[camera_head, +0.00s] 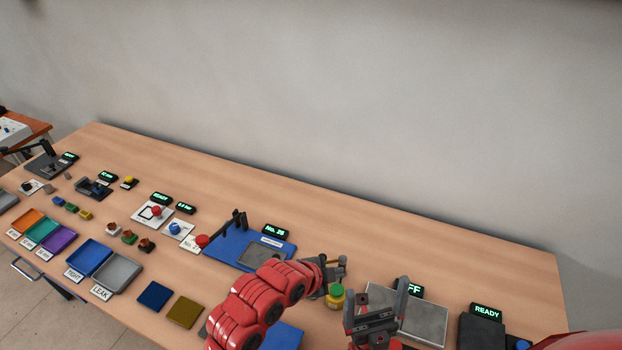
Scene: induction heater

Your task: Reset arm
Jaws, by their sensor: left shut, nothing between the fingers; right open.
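My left arm comes in red from the bottom middle, and its gripper (338,265) is shut and empty above the table.
A blue board (225,247) with a "No. 28" display stands left of my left gripper. A dark device with a READY display (486,312) is at the right. Trays (118,272), coloured blocks and switches fill the table's left. The strip along the wall is clear.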

